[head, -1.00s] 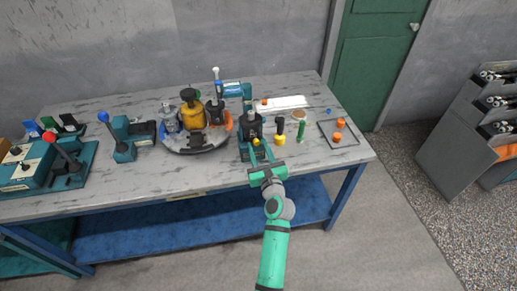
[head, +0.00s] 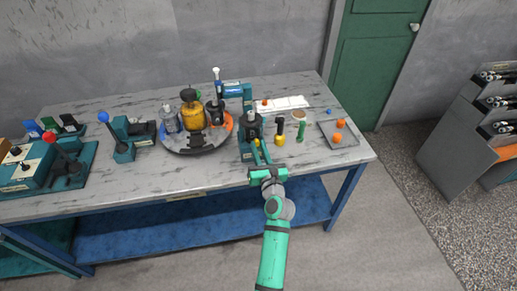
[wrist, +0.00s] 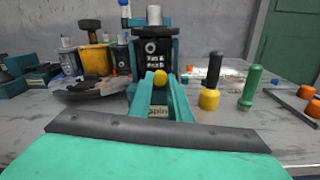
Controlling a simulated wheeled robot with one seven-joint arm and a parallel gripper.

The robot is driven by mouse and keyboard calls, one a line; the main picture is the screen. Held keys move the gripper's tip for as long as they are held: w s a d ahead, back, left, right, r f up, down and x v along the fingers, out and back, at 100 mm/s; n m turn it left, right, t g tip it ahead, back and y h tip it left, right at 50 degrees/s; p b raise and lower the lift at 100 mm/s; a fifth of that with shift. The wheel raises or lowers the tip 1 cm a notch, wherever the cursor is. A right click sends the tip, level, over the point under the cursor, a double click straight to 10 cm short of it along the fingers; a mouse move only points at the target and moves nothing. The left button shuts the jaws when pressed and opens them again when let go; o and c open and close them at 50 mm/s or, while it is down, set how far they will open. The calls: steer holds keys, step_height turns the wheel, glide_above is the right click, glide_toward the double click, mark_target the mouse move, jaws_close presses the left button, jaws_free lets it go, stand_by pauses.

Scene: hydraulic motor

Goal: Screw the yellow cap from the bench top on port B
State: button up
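My gripper (head: 261,147) reaches over the front edge of the bench (head: 190,192). In the wrist view its two teal fingers (wrist: 160,82) stand close together with a small round yellow cap (wrist: 160,75) between their tips, and they appear shut on it. The cap is in front of the teal motor fixture (head: 248,122), whose black block (wrist: 158,49) with white labels stands just beyond the tips. I cannot tell whether the cap touches the block. The port letters are too small to read.
Right of the fixture stand a black-handled tool with a yellow base (head: 280,133) and a green-handled tool (head: 301,131). A tray (head: 343,143) with orange caps (head: 338,138) lies at the right. A round dark turntable (head: 197,148) with parts is at the left.

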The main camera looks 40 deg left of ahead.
steer(key=shift+o, duration=0.8)
